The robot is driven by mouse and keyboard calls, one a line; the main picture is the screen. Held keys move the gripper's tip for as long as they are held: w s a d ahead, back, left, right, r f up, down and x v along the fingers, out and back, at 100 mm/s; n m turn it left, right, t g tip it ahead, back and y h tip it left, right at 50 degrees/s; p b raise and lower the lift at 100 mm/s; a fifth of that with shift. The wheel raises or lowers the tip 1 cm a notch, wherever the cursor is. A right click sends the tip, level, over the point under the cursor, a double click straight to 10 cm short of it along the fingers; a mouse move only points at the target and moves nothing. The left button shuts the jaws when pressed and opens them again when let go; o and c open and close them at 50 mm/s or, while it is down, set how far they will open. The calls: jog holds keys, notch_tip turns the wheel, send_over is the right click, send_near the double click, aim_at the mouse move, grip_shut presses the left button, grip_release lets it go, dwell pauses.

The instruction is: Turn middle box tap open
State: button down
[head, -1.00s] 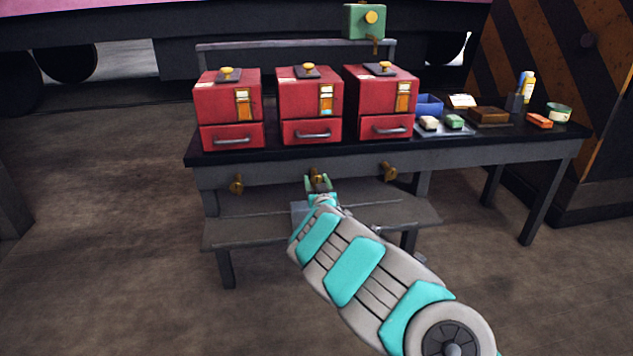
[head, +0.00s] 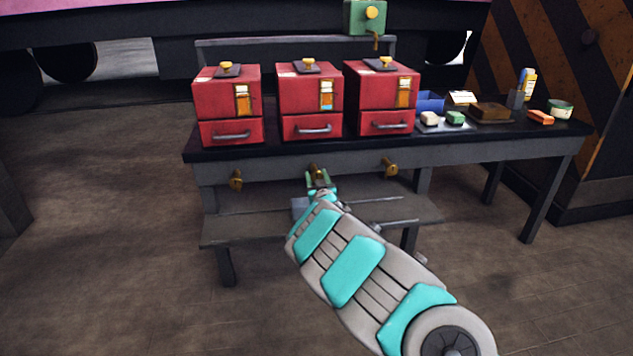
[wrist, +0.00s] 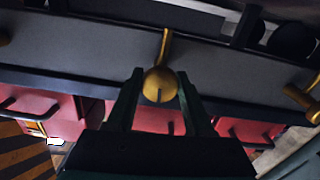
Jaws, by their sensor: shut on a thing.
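The middle red box (head: 309,98) stands on the black-topped bench, between two similar red boxes. Below it, the brass middle tap (head: 316,171) is on the bench's front rail. My gripper (head: 320,182) is at this tap, its green fingers either side of it. In the wrist view, my gripper (wrist: 160,78) is shut on the tap's round brass body (wrist: 160,86). A thin brass lever (wrist: 165,46) points up in that picture from the round part. The fingers partly hide the boxes behind.
Similar brass taps are left (head: 236,180) and right (head: 390,168) on the rail. A lower shelf (head: 240,230) lies beneath my gripper. A green box with a brass knob (head: 365,17) is behind. Small items, including a brown block (head: 489,112), lie on the bench's right.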

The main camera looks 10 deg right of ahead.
jog(key=n+b, duration=0.1)
jog(key=b, duration=0.1)
jog(key=shift+a+f+b, duration=0.1)
jog(key=shift+f+b, duration=0.2)
jog(key=shift+f, duration=0.1)
jog(key=n+b, duration=0.3)
jog(key=b, duration=0.1)
jog(key=n+b, duration=0.5)
jog(key=b, duration=0.2)
jog(key=shift+r+n, duration=0.1)
jog(key=shift+n, duration=0.2)
jog(key=n+b, duration=0.2)
jog(key=n, duration=0.1)
jog(key=shift+r+n, duration=0.25)
jog(key=shift+n, duration=1.85)
jog(key=shift+c, duration=1.5)
grip_release()
